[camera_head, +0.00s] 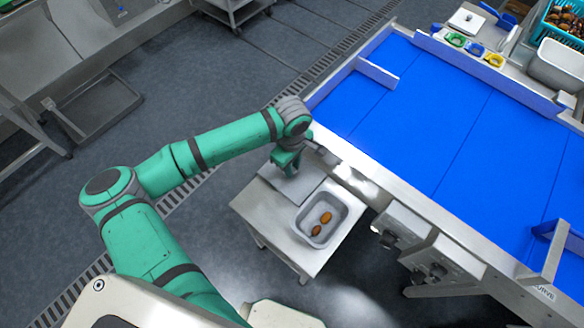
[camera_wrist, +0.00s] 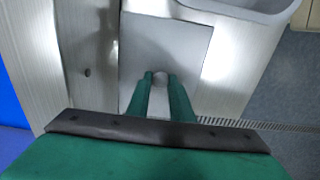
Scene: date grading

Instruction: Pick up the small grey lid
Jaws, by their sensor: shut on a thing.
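The small grey lid (camera_head: 288,186) is a flat square plate beside the grey tub on the small side table. In the wrist view the lid (camera_wrist: 165,45) spreads out under my gripper, with a small round knob (camera_wrist: 160,78) on it. My gripper (camera_head: 290,170) points down over the lid. In the wrist view its green fingers (camera_wrist: 160,82) are closed on the knob from both sides. I cannot tell whether the lid rests on the table or is slightly raised.
The grey tub (camera_head: 344,206) holds a few brown dates and stands on the side table (camera_head: 262,222), right of the lid. A blue conveyor (camera_head: 430,120) with a metal edge runs close behind. A white square piece (camera_head: 466,21) and a blue crate (camera_head: 545,32) are at upper right.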

